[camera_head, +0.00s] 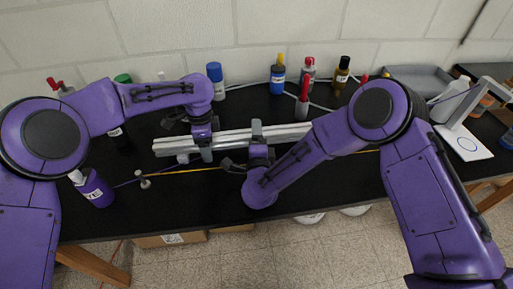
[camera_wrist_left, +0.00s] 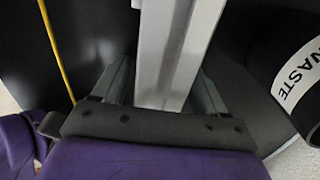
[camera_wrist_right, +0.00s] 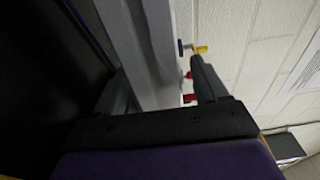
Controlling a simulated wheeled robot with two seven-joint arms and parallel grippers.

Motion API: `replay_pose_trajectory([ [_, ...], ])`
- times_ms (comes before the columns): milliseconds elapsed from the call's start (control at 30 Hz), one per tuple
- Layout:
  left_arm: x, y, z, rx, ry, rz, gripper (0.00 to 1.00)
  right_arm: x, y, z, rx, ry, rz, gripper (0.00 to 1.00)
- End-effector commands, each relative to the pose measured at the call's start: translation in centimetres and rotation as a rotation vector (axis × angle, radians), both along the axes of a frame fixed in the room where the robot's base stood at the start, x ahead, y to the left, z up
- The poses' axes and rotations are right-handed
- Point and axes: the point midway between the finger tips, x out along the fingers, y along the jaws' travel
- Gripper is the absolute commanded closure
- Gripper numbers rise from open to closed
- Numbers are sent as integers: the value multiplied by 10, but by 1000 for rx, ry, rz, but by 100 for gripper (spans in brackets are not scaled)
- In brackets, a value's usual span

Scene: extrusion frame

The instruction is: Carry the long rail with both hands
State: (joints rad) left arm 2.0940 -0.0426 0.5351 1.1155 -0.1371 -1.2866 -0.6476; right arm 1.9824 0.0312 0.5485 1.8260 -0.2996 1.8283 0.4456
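The long rail (camera_head: 230,138) is a silver-grey slotted extrusion lying roughly left to right over the middle of the black table. My left gripper (camera_head: 205,150) is over its left half and my right gripper (camera_head: 257,138) is near its middle. In the left wrist view the rail (camera_wrist_left: 168,50) runs between my two fingers (camera_wrist_left: 160,88), with a narrow dark gap at the left finger. In the right wrist view the rail (camera_wrist_right: 140,45) lies between my fingers (camera_wrist_right: 160,85), close to the left one, with a clear gap at the right one. Both grippers look open around it.
Several bottles stand along the wall, including a blue-labelled one (camera_head: 278,76) and a red-tipped one (camera_head: 303,98) close behind the rail. A purple bottle (camera_head: 94,187) stands front left. A grey tray (camera_head: 418,80) is at the back right. The table's front middle is mostly clear.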

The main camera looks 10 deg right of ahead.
Motion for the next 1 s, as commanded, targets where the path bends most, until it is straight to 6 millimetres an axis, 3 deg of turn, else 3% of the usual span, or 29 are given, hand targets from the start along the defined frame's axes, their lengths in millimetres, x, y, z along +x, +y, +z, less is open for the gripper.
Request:
replay_pose_trajectory([
  [167, 1, 0, 11, 0, -4, 1, 27, 0, 0, 0, 0, 0, 0, 27],
  [500, 1, 0, 93, -1, -5, 0, 27, 0, 0, 0, 0, 0, 0, 27],
  [733, 0, 0, 119, 0, 0, 0, 27, -1, 0, 0, 0, 0, 0, 27],
  [867, 0, 0, 121, 0, 0, 0, 27, -18, 3, -1, -2, 2, 5, 27],
  [1000, 0, 0, 120, 0, 0, 0, 27, -53, 6, 0, -4, 1, 6, 27],
])
